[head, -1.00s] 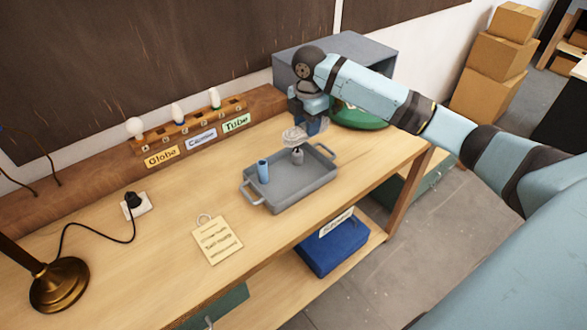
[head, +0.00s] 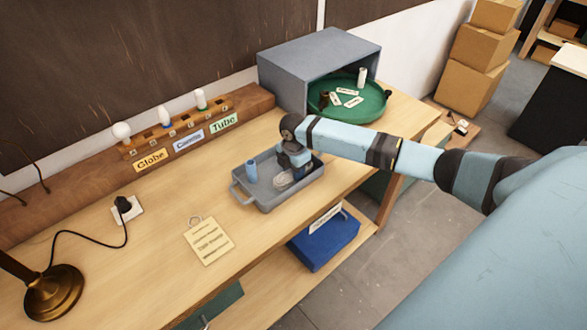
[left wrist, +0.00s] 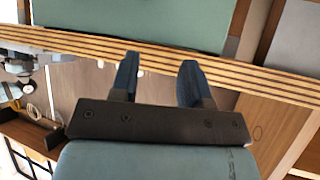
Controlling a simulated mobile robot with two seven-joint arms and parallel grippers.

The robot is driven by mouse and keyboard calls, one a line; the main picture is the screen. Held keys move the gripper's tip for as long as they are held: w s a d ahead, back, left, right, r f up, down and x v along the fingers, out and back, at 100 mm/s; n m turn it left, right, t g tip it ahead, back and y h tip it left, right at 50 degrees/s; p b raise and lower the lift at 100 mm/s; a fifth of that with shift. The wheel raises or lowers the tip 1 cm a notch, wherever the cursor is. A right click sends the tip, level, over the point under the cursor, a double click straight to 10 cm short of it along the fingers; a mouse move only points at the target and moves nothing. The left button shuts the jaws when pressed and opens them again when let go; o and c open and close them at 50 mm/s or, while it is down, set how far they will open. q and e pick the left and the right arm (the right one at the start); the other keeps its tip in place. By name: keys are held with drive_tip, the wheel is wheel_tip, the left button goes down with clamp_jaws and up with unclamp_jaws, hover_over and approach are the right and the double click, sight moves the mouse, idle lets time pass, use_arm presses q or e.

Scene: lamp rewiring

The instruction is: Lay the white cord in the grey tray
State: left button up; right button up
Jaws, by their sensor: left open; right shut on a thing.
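The grey tray (head: 268,203) lies on the wooden bench. My right gripper (head: 288,168) is down inside the tray's right part, shut on the white cord (head: 284,181). The cord is a small pale coil low in the tray; I cannot tell whether it touches the floor. A blue cylinder (head: 252,169) stands at the tray's left end. My left gripper (left wrist: 158,78) shows only in the left wrist view, open and empty, with a striped wooden edge beyond its fingers.
Three bulbs stand in a labelled wooden rack (head: 180,133) behind the tray. A grey open box (head: 310,60) with a green round tray (head: 345,108) is at the back right. A note card (head: 208,241), wall socket (head: 127,210) and brass lamp base (head: 54,292) are on the left.

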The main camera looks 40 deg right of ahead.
drive_tip(key=shift+f, duration=0.15)
drive_tip(key=o, duration=1)
drive_tip(key=shift+c, duration=0.2)
wheel_tip(320, 180, up, 12)
drive_tip(key=b, duration=0.1)
